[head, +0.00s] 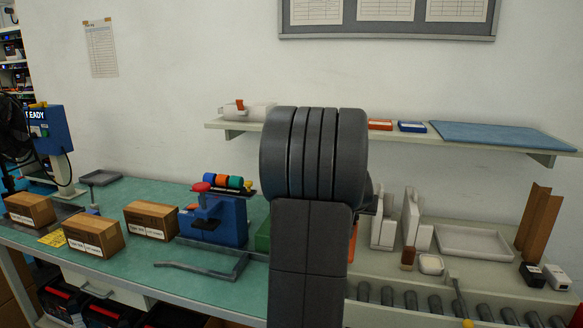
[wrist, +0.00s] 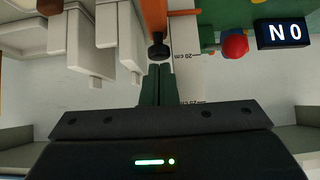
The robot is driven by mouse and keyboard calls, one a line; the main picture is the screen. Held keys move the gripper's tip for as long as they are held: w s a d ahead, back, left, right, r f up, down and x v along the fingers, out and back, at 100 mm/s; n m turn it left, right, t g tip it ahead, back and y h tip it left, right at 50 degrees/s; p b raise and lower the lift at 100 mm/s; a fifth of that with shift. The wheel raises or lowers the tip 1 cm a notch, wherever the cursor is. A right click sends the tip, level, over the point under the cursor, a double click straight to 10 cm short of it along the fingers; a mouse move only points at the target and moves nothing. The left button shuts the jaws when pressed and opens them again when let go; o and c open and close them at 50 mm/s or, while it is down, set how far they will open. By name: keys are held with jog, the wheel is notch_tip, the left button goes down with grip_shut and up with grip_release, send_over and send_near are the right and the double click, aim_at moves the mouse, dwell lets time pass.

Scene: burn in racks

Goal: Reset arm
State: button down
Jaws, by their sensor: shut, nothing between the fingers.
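My gripper (wrist: 159,68) shows in the wrist view as two dark green fingers close together above the dark gripper body with its green light. It is shut and holds nothing. The fingertips point toward an orange part with a black knob (wrist: 158,48); I cannot tell whether they touch. In the head view my own raised arm fills the middle and hides the gripper and part of the bench behind it.
The green-topped bench (head: 130,262) carries cardboard boxes (head: 151,220) and a blue fixture (head: 216,222). A wall shelf (head: 400,136) runs behind my arm. White upright holders (head: 410,215), a white tray (head: 474,241) and rollers (head: 435,303) are at right. A display (wrist: 282,33) shows in the wrist view.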

jog(key=shift+f, duration=0.1)
jog(key=w+d+r+p+v, duration=0.1)
jog(key=w+r+p+v, duration=0.1)
jog(key=v, duration=1)
jog(key=w+f, duration=0.2)
jog(key=f, duration=0.1)
jog(key=w+d+f+b, duration=0.1)
jog(key=w+f, duration=0.1)
jog(key=f, duration=0.1)
jog(key=w+f+b, duration=0.1)
jog(key=w+f, duration=0.1)
jog(key=f, duration=0.2)
jog(key=shift+w+d, duration=0.35)
jog(key=s+r+p, duration=0.3)
jog(key=r+p, duration=0.8)
jog(key=r, duration=0.9)
jog(key=shift+a+r, duration=0.35)
jog(key=shift+a, duration=0.1)
jog(key=shift+s, duration=0.1)
